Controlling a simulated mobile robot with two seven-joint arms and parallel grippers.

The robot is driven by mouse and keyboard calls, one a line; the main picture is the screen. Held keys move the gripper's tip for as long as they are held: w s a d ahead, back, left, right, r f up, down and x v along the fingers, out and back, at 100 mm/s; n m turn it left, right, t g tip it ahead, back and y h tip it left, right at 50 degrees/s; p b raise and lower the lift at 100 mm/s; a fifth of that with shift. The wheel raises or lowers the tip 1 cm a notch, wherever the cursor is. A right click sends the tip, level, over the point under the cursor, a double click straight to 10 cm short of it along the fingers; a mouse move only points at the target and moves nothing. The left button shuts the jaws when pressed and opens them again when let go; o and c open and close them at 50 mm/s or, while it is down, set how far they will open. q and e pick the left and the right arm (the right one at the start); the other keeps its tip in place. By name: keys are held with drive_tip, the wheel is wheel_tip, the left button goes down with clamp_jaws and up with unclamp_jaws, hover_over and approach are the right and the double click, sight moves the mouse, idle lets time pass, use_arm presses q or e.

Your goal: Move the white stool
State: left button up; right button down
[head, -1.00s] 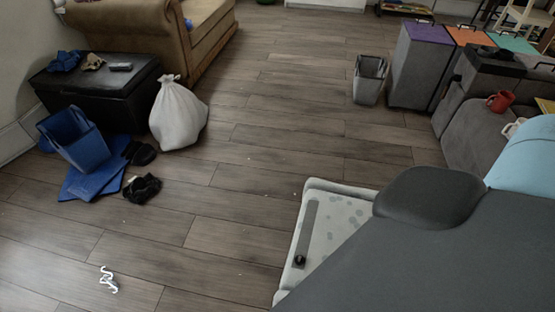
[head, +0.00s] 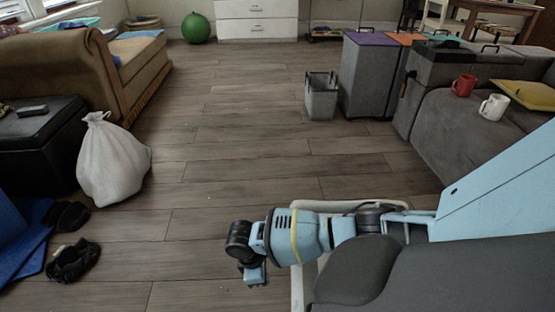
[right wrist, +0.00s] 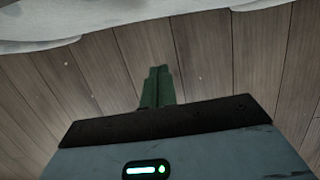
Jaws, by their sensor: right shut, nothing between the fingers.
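A white wooden seat with legs (head: 437,20), perhaps the white stool, is partly visible at the top right of the head view, beside a wooden table. It is cut by the frame edge, so I cannot tell its full shape. My right arm reaches in from the right, and its gripper (head: 256,273) hangs over bare floor, far from that seat. In the right wrist view its fingers (right wrist: 157,86) are together and empty above wooden planks. My left gripper is not in view.
A white bag (head: 112,160) stands by a black ottoman (head: 38,150) and brown sofa (head: 95,70). A grey bin (head: 321,98), storage boxes (head: 372,80) and grey couch (head: 465,135) line the right. White drawers (head: 257,28) and a green ball (head: 196,27) are behind. The middle floor is clear.

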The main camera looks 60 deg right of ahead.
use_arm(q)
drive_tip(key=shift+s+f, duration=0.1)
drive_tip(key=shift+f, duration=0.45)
use_arm(e)
drive_tip(key=shift+w+d+f, duration=0.15)
drive_tip(key=shift+d+f, duration=0.05)
drive_tip(key=shift+f, duration=0.3)
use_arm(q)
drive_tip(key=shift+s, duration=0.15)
